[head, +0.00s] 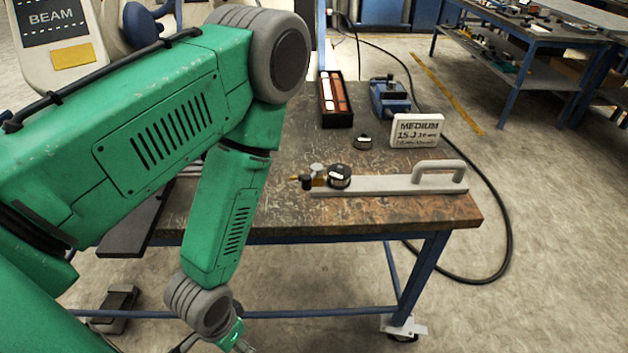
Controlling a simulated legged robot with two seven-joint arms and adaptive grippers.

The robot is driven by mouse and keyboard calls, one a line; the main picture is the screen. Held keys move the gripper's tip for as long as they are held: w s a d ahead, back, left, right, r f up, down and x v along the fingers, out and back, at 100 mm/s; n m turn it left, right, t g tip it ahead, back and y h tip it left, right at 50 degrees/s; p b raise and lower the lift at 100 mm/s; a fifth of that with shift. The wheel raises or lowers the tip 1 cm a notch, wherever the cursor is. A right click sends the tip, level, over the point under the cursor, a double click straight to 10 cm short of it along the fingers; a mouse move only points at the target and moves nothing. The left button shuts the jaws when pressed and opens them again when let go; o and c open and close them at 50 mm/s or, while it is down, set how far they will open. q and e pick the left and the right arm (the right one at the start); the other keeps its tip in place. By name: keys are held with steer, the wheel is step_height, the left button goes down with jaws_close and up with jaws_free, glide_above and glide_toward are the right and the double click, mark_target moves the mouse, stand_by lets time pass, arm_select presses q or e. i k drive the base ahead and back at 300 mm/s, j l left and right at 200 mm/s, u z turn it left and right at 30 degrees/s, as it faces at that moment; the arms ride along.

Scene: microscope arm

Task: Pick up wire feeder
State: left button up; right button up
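A long grey bar with a raised handle (437,172) at its right end lies along the front of the workbench. A small black spool (339,176) and brass fittings (317,176) sit at its left end. This looks like the wire feeder, though no label shows. My green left arm comes in from the left and bends down in front of the bench. My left gripper (238,345) is at the bottom edge, below the bench top and apart from the feeder. It is mostly cut off, so its opening cannot be told. My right gripper is out of view.
A black cable (505,220) curves over the floor at right. My arm covers the bench's left part.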

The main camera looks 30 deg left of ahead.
mark_target(416, 183)
steer(key=i+l+u, duration=0.2)
steer(key=u, duration=0.15)
steer(key=i+l+u, duration=0.45)
steer(key=u, duration=0.25)
steer(key=k+l, duration=0.1)
steer(key=l, duration=0.25)
steer(key=k+l, duration=0.1)
steer(key=l, duration=0.3)
steer(key=i+j, duration=0.1)
steer(key=j, duration=0.25)
steer(key=i+j, duration=0.1)
steer(key=j, duration=0.2)
